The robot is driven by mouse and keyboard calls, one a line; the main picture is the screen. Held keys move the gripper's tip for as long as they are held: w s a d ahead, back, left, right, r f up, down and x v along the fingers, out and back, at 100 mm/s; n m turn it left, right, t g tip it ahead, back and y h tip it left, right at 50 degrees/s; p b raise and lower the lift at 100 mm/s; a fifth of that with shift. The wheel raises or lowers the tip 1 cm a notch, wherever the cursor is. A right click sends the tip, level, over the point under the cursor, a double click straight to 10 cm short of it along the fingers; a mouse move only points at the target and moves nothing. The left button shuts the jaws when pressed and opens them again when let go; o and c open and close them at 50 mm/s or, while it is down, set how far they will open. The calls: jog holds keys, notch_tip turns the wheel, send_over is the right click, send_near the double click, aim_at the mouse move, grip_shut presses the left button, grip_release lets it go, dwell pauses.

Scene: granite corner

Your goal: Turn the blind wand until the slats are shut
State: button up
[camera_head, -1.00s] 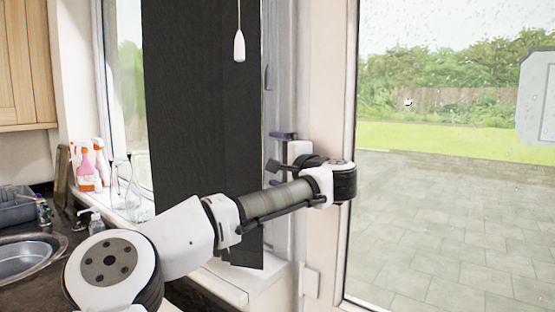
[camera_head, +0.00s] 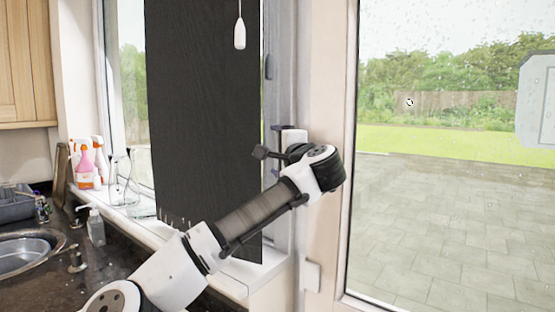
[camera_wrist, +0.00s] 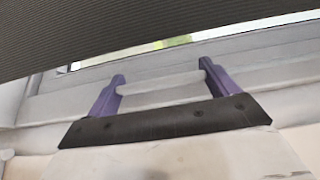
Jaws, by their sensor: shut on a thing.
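A dark blind panel (camera_head: 205,110) hangs in front of the window; it also crosses the top of the wrist view (camera_wrist: 120,25). A white pull (camera_head: 240,34) hangs on a thin cord at its upper right, above my gripper and apart from it. My gripper (camera_wrist: 160,77) has purple fingers that stand apart, with a pale bar (camera_wrist: 162,90) between them. The jaws are shut on this bar; I cannot tell whether it is the blind wand. In the head view my gripper (camera_head: 280,148) is at the panel's right edge, partly hidden by my wrist.
A sill (camera_head: 135,225) runs below the panel, with spray bottles (camera_head: 85,165) and clear glassware at its left. A sink (camera_head: 25,255) and soap bottle (camera_head: 95,226) are at lower left. A glazed door (camera_head: 440,200) stands to the right of my gripper.

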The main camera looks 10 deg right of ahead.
jog(key=shift+d+f+m+h, duration=0.15)
jog(key=shift+m+h, duration=0.45)
jog(key=shift+h, duration=0.3)
jog(key=o, duration=0.8)
jog(key=shift+s, duration=0.15)
jog(key=s+d+b, duration=0.2)
jog(key=s+b, duration=0.2)
jog(key=s, duration=0.9)
jog(key=shift+s, duration=0.25)
